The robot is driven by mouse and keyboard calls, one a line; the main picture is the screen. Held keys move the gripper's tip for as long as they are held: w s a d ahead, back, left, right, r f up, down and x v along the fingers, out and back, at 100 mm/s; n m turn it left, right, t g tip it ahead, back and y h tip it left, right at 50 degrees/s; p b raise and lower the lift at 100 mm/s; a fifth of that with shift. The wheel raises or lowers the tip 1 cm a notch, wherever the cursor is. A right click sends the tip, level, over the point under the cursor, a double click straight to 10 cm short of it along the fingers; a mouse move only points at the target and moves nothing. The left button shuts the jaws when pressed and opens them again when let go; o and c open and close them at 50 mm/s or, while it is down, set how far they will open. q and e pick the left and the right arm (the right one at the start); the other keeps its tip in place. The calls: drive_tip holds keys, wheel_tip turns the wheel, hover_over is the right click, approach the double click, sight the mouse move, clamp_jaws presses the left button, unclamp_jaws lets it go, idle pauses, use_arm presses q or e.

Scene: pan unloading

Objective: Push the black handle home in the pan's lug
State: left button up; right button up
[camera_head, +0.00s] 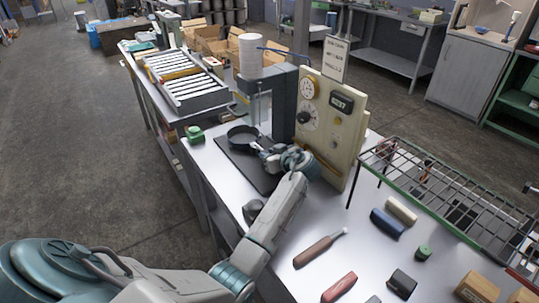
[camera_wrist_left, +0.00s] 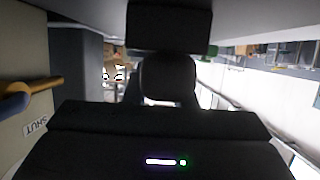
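The black pan (camera_head: 243,136) sits on a dark plate (camera_head: 238,160) on the bench, beneath the upright press. My left arm reaches across the bench, and its gripper (camera_head: 262,150) is at the pan's near right side, where the handle and lug would be. The gripper and wrist cover that area, so I cannot tell the handle from the fingers or see how it sits in the lug. In the left wrist view a dark rounded shape (camera_wrist_left: 168,78) stands before the gripper body, too dark to identify surely. My right gripper is not in view.
A cream control panel (camera_head: 330,125) with dials stands close right of my wrist. A wire rack (camera_head: 450,185) is further right. A screwdriver-like tool (camera_head: 318,248), a red handle (camera_head: 339,287) and several small items lie at the front. A green-topped item (camera_head: 194,133) is left of the pan.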

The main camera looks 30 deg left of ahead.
use_arm(q)
drive_tip(key=o, duration=0.5)
drive_tip(key=shift+d, duration=0.1)
drive_tip(key=b+v, duration=0.3)
drive_tip(key=v, duration=0.6)
drive_tip(key=shift+d, duration=0.25)
drive_tip(key=shift+s+d+r+b, duration=0.25)
drive_tip(key=shift+d+r+b, duration=0.05)
drive_tip(key=shift+d+r, duration=0.15)
drive_tip(key=shift+s+f, duration=0.1)
